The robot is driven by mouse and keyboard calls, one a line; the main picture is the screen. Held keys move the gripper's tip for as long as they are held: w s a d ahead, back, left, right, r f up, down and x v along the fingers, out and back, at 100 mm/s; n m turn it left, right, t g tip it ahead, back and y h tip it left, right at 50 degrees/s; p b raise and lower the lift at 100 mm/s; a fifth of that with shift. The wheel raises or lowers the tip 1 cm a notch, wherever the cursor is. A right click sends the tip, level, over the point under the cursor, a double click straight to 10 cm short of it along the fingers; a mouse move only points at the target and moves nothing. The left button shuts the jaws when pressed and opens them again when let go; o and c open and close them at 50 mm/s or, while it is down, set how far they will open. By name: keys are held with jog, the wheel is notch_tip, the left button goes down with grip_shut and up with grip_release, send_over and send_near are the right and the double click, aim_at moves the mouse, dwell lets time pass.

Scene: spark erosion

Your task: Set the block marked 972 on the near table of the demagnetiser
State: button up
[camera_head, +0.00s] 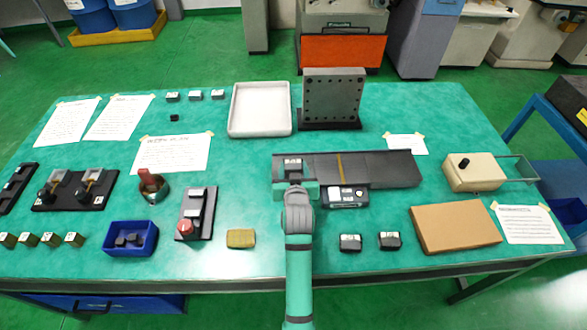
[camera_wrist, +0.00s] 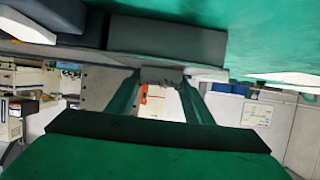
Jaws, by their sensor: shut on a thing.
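My gripper (camera_head: 294,187) reaches in from the front, shut on a small dark block (camera_head: 293,164) with a pale label on top. The label is too small to read, so I cannot confirm 972. The demagnetiser (camera_head: 380,168) is a long dark bar with a yellow line across its middle, and the held block is at its left part. I cannot tell whether the block touches the surface. In the wrist view the gripper's green fingers (camera_wrist: 163,88) close on the grey block (camera_wrist: 161,76), beneath a dark slab.
A control box (camera_head: 345,197) sits right of my gripper against the bar's front. Behind stand a white tray (camera_head: 260,132) and a drilled angle plate (camera_head: 333,97). Two dark blocks (camera_head: 350,243) (camera_head: 389,240) and a brown box (camera_head: 455,227) lie front right. A blue bin (camera_head: 131,225) stands left.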

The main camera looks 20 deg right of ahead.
dwell(0.3)
jog(key=o, duration=1.5)
jog(key=shift+f, duration=0.1)
